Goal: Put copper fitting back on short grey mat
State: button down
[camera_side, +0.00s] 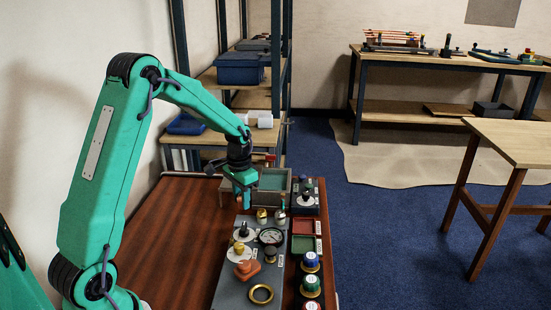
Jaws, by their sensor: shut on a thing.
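My gripper (243,190) points down over the far left end of the long dark-grey board (230,292). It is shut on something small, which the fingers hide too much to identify. An orange-copper piece (247,270) lies on the near part of the board, well apart from my gripper. I cannot tell whether it or the held thing is the copper fitting. I cannot tell for certain which grey surface is the short grey mat.
The board carries a gauge (271,237), a brass ring (261,294) and several small fittings. To its right are red (303,226) and green (303,244) trays and coloured knobs. A grey bin (287,194) stands behind. The brown tabletop (185,225) is clear on the left.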

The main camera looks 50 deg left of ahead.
jog(key=shift+f, duration=1.3)
jog(key=shift+f, duration=1.35)
dwell(0.5)
jog(key=c, duration=0.6)
grip_release()
jog(key=shift+r, duration=0.1)
jog(key=shift+r, duration=3.9)
jog(key=shift+r, duration=0.1)
